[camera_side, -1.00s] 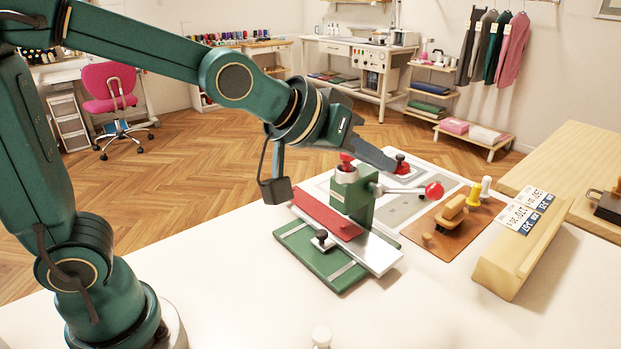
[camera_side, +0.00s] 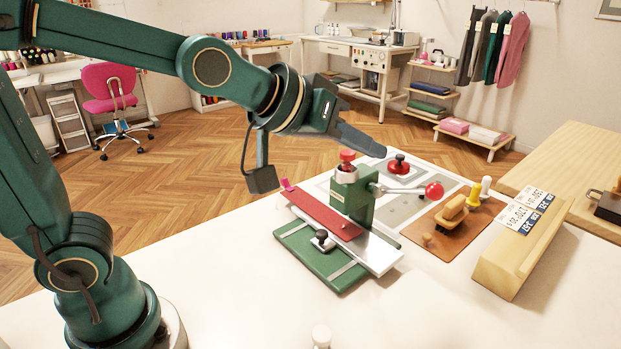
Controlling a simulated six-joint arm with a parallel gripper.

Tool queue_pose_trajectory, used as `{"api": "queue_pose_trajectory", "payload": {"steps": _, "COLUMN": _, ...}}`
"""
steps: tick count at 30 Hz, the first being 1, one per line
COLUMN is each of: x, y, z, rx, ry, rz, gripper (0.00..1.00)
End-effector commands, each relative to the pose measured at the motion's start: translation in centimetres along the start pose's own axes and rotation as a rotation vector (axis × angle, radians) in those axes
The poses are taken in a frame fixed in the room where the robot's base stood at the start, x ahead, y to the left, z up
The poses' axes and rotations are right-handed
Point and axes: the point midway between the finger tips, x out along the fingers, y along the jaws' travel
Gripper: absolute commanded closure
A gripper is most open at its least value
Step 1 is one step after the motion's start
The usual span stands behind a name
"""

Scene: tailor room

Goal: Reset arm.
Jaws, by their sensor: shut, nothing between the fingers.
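My gripper (camera_side: 366,142) is in the air above and behind the green press, pointing right, shut and empty. The green press (camera_side: 352,196) stands on the white table (camera_side: 230,290), with a red knob (camera_side: 347,155) on top and a lever ending in a red ball (camera_side: 434,190). A red strip (camera_side: 325,213) lies along its metal bed, with a small pink piece (camera_side: 288,186) at the strip's left end. My gripper is apart from all of these.
A brown board (camera_side: 467,237) with a wooden-handled tool (camera_side: 452,213) lies right of the press. A wooden holder (camera_side: 497,276) with printed cards (camera_side: 523,215) stands at the right. A red-knobbed piece (camera_side: 398,165) sits behind the press. The table's front left is clear.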

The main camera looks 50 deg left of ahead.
Motion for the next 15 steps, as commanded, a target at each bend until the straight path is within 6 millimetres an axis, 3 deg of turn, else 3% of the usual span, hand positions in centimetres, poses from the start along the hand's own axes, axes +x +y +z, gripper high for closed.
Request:
{"api": "queue_pose_trajectory", "payload": {"steps": 2, "x": -1.6, "y": -0.8, "z": -0.7, "rx": -0.011, "ry": 0.036, "rz": -0.014, "gripper": 1.0}}
{"api": "queue_pose_trajectory", "payload": {"steps": 5, "x": -4.0, "y": -2.6, "z": 0.7, "rx": 0.006, "ry": 0.009, "rz": -0.062, "gripper": 1.0}}
{"api": "queue_pose_trajectory", "payload": {"steps": 8, "x": -6.2, "y": -4.6, "z": 3.7, "rx": 0.045, "ry": -0.072, "rz": -0.121, "gripper": 1.0}}
{"api": "queue_pose_trajectory", "payload": {"steps": 12, "x": -8.9, "y": -7.0, "z": 9.3, "rx": 0.115, "ry": -0.244, "rz": -0.191, "gripper": 1.0}}
{"api": "queue_pose_trajectory", "payload": {"steps": 15, "x": -10.2, "y": -8.0, "z": 12.6, "rx": 0.159, "ry": -0.369, "rz": -0.212, "gripper": 1.0}}
